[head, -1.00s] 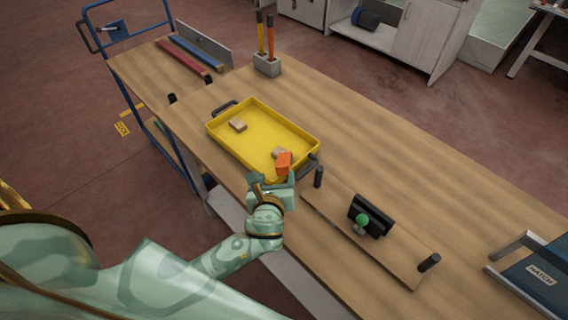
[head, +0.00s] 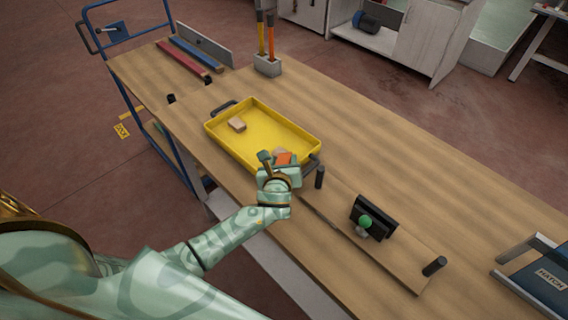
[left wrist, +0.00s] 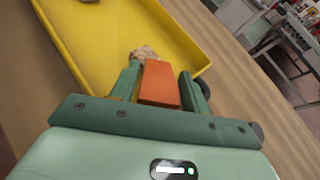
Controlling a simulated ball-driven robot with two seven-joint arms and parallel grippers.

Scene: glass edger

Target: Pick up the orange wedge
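The orange wedge (head: 284,158) is at the near right corner of the yellow tray (head: 222,148), partly hidden by my left gripper (head: 279,162). In the left wrist view the wedge (left wrist: 160,84) lies between the two green fingers of my left gripper (left wrist: 162,86). The fingers stand on either side of it, with narrow gaps that suggest they are not closed on it. Its underside is hidden, so I cannot tell what it rests on. My right gripper is not in view.
A tan block (head: 237,124) lies in the tray; another (left wrist: 145,53) is just beyond the wedge. A black post (head: 320,177) and a black stand with a green knob (head: 365,221) are to the right. The workbench (head: 400,160) is clear behind them.

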